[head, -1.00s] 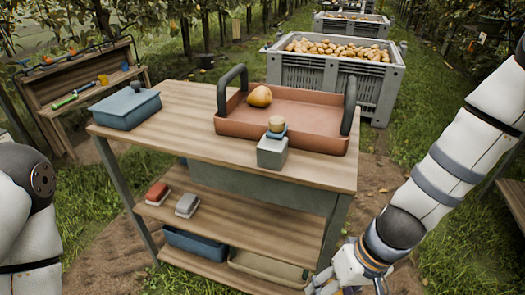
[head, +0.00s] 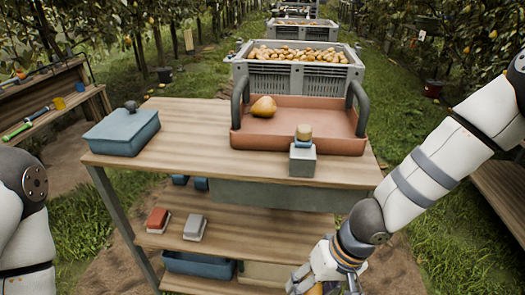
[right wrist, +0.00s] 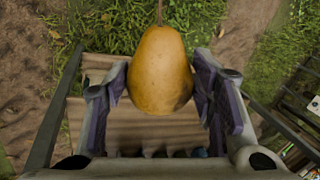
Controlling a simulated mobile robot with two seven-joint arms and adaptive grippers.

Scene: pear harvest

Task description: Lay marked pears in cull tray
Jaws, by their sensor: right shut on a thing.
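My right gripper (right wrist: 160,100) is shut on a yellow-brown pear (right wrist: 160,68), stem pointing away, in the right wrist view. In the head view this gripper (head: 308,287) is low in front of the table's right part, and only a little of the pear shows at the bottom edge. A terracotta tray (head: 335,122) with dark handles stands on the table and holds one yellow pear (head: 264,107) at its left side.
The wooden table (head: 200,158) carries a blue lidded box (head: 122,133) at left and a small grey block (head: 302,162) with a round top in front of the tray. Brushes (head: 194,228) and bins (head: 197,265) fill its shelves. A grey crate of pears (head: 297,80) stands behind.

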